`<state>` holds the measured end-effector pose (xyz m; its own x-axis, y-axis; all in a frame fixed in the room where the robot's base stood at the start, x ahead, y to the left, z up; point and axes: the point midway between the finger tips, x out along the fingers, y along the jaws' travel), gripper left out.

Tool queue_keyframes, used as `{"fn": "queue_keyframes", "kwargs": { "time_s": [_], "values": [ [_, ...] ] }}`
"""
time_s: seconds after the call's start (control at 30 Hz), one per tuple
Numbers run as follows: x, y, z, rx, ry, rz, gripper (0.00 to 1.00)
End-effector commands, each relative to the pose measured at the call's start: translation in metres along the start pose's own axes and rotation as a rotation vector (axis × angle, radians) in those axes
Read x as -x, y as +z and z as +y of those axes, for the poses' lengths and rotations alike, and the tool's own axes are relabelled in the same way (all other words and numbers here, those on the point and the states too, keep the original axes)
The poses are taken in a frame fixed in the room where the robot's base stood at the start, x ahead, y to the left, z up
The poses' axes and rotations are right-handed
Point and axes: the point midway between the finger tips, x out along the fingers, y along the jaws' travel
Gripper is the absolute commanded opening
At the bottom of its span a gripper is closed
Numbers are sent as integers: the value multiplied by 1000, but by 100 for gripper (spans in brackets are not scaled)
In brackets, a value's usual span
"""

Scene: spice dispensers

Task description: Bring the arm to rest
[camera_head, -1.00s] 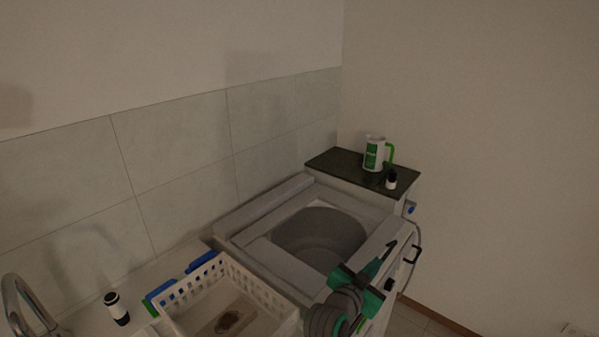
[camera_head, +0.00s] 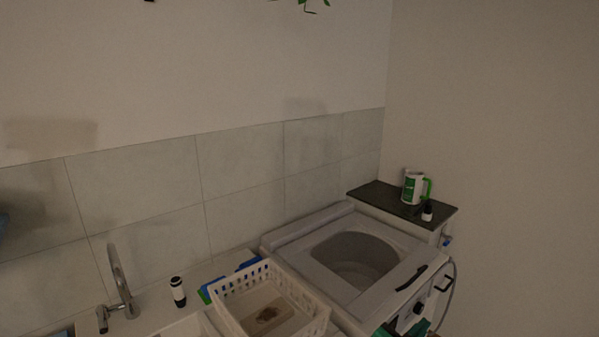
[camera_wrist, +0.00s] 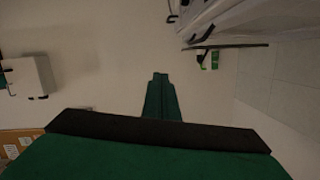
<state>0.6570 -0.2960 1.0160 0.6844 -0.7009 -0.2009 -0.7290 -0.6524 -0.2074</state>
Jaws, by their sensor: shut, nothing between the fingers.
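My gripper (camera_wrist: 161,82) is shut and empty in the wrist view, its green fingers together and pointing out over pale floor. In the head view only a bit of green and dark arm shows at the bottom edge, in front of the washing machine; the fingers cannot be made out there. A small black-and-white dispenser (camera_head: 178,291) stands upright on the counter beside the faucet. Another dark dispenser with a white part (camera_head: 427,211) stands on the dark shelf top at the right.
A white-and-green jug (camera_head: 412,188) stands on the dark top (camera_head: 375,195). A white basket (camera_head: 231,316) sits left of the open top-loading machine (camera_head: 293,261). A faucet (camera_head: 121,280) rises at left. In the wrist view a white box-like unit (camera_wrist: 30,75) stands left.

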Motion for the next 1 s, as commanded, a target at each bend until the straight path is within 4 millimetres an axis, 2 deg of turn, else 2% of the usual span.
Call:
{"fn": "queue_keyframes", "kwargs": {
  "time_s": [0.37,0.57,0.77,1.0],
  "values": [
    [22,39,0,114,-87,16,0],
    [43,73,10,204,-156,23,0],
    [83,122,25,318,-269,26,0],
    [147,177,43,418,-416,12,0]
  ]
}}
